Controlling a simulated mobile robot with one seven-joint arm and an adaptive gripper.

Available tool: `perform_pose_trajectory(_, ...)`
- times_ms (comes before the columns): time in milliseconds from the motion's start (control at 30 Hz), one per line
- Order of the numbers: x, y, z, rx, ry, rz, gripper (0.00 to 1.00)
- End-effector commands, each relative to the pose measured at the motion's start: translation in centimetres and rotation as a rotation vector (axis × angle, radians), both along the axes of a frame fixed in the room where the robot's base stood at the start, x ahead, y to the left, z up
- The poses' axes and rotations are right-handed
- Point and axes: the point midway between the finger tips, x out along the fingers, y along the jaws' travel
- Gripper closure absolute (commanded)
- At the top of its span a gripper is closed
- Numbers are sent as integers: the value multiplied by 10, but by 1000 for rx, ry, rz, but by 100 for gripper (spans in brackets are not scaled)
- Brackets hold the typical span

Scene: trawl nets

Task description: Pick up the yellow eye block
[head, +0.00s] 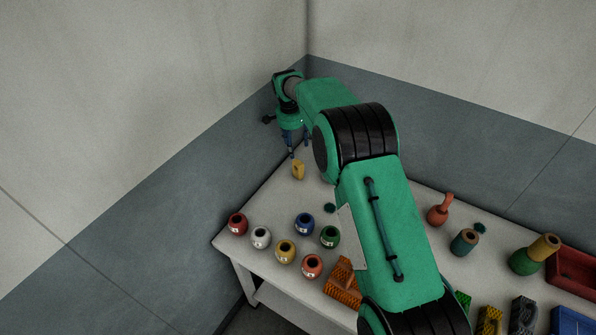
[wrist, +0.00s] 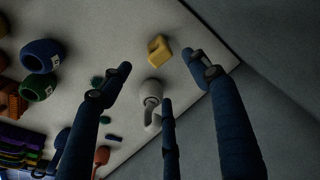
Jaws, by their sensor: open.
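The yellow eye block (head: 298,171) stands near the table's far corner in the head view. In the wrist view the yellow eye block (wrist: 159,49) shows an opening in its face and lies near the table edge. My gripper (head: 293,152) hangs just above the block in the head view, apart from it as far as I can tell. In the wrist view my gripper (wrist: 160,75) has its blue fingers spread, with nothing between them. The block lies beyond the fingertips, between the left and right ones.
A white hooked piece (wrist: 152,92) stands near the block. Several round pots, such as the red pot (head: 237,224) and blue pot (head: 304,225), stand at the table's left. An orange piece (head: 343,285) lies beside them. A red tray (head: 575,270) is at far right. Walls close in behind the corner.

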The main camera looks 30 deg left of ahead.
Motion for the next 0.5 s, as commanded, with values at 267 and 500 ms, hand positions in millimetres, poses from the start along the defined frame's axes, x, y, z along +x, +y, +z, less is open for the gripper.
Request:
perform_pose_trajectory(267,3,-1,-30,-2,1,0,39)
perform_pose_trajectory(500,7,-2,-65,-1,1,0,39)
